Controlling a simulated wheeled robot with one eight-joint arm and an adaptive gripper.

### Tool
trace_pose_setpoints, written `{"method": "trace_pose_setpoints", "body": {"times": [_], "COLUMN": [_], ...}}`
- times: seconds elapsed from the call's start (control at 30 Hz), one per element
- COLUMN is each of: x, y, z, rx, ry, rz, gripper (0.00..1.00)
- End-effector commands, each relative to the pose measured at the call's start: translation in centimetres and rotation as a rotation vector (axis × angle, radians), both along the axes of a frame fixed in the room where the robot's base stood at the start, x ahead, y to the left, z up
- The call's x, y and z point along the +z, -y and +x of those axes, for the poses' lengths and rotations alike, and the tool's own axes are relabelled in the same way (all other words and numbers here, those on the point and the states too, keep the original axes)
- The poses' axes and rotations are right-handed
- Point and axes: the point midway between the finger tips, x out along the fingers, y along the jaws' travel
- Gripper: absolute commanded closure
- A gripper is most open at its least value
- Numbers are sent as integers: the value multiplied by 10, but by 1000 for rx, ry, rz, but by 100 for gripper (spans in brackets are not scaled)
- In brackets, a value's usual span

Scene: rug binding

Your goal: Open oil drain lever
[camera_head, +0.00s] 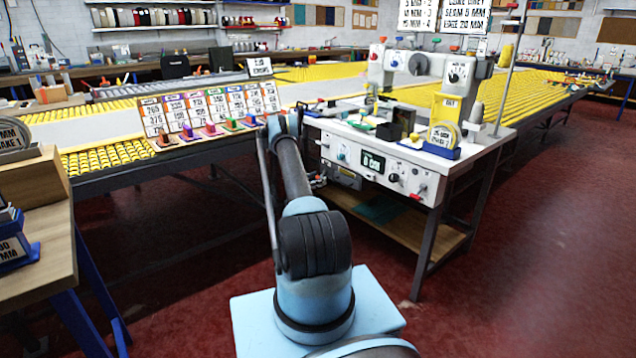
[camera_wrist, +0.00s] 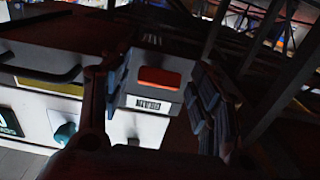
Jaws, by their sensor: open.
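The sewing machine bench (camera_head: 375,150) stands ahead, its white front panel carrying dials, a green-lit display (camera_head: 373,162) and a small red-tipped control (camera_head: 418,196) at lower right. I cannot tell which part is the oil drain lever. In the dark wrist view, an orange-red piece (camera_wrist: 159,78) sits on a pale block above a small label whose text I cannot read surely. My gripper (camera_wrist: 155,110) shows dark fingers apart, one left and one right of that block, with no object clearly held. In the head view my arm mostly hides the gripper near the bench's left end.
A teal knob (camera_wrist: 65,133) is on the panel at left in the wrist view. A wooden lower shelf (camera_head: 400,220) lies under the bench. Yellow roller conveyors (camera_head: 110,156) run left and behind. A wooden table (camera_head: 40,250) stands at left. Red floor is free at right.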

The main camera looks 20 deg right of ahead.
Motion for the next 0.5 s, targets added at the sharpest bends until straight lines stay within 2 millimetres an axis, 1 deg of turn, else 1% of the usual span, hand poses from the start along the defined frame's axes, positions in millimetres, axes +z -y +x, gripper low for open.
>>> {"method": "trace_pose_setpoints", "body": {"times": [0.17, 0.43, 0.47, 0.5], "x": [0, 0, 0, 0], "y": [8, 9, 9, 9], "z": [3, 3, 3, 3], "rx": [0, 1, 1, 1], "ry": [0, 0, 0, 0], "rz": [0, 0, 0, 0], "gripper": [43, 43, 48, 57]}}
